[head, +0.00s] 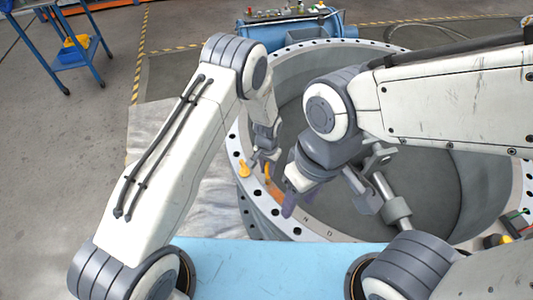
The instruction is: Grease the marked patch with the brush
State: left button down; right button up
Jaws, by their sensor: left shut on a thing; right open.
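My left gripper (263,156) is low over the near-left part of the large valve's flange (240,137). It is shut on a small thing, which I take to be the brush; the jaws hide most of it. A yellow-orange piece (244,169) shows just left of the jaws, and a thin orange piece (267,172) shows below them. I cannot tell which belongs to the brush. An orange-red patch (277,192) shows on the near-left flange, just below the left gripper. My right gripper (328,196) is open, its fingers spread, above the near part of the valve.
The valve's grey disc and bore (440,185) fill the middle right, with a metal shaft (396,208) near the front. A blue machine (300,27) stands behind. A blue trolley (75,55) with a yellow item stands far left. Floor at left is clear.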

pick_arm(q)
notch_tip(320, 180, up, 2)
jog(key=shift+s+d+r, duration=0.1)
jog(key=shift+s+r, duration=0.05)
jog(key=shift+r, duration=0.05)
jog(key=shift+r+p, duration=0.35)
jog(key=shift+p, duration=0.1)
jog(key=shift+r+p, duration=1.6)
jog(key=shift+r, duration=0.75)
pick_arm(e)
notch_tip(320, 180, up, 5)
jog(key=shift+s+f, duration=0.1)
